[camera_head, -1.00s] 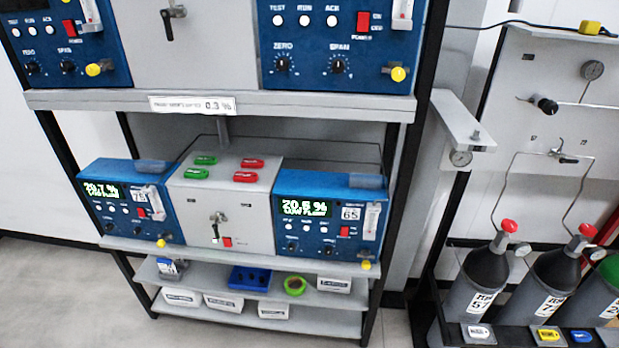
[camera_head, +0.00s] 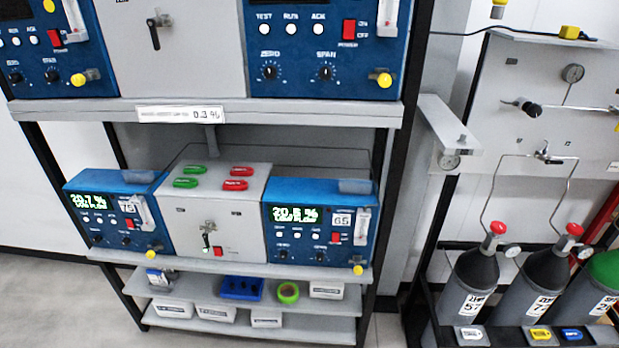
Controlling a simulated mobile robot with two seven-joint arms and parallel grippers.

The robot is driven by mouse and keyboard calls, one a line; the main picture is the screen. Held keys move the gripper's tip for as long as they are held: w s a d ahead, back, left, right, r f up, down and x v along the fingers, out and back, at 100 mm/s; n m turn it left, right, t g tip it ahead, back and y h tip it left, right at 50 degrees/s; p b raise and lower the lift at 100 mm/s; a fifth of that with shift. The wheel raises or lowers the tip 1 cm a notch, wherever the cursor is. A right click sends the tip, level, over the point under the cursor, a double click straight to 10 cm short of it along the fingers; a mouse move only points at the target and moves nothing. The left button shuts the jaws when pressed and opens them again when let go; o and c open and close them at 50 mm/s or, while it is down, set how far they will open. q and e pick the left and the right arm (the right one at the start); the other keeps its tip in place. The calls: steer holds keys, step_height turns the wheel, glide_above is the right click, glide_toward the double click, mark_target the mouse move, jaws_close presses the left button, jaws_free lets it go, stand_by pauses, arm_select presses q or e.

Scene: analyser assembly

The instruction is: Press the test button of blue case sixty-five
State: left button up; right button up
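The blue case sixty-five (camera_head: 268,240) stands on the middle shelf, at its right end. Its front bears a white label reading 65 (camera_head: 341,220) and a lit green display (camera_head: 295,214) reading about 20.8 %. Below the display is a row of small white buttons; the test button (camera_head: 283,233) appears to be the leftmost, though its lettering is too small to read surely. A red switch (camera_head: 336,238), dark knobs and a yellow knob (camera_head: 358,270) are also on the front. Neither of my grippers is in view.
A second blue case (camera_head: 75,222) stands left of a grey panel (camera_head: 190,240) with green and red tags on top. Larger blue cases (camera_head: 335,85) sit on the shelf (camera_head: 300,112) above. Gas cylinders (camera_head: 470,285) stand at the right. Floor shows at lower left.

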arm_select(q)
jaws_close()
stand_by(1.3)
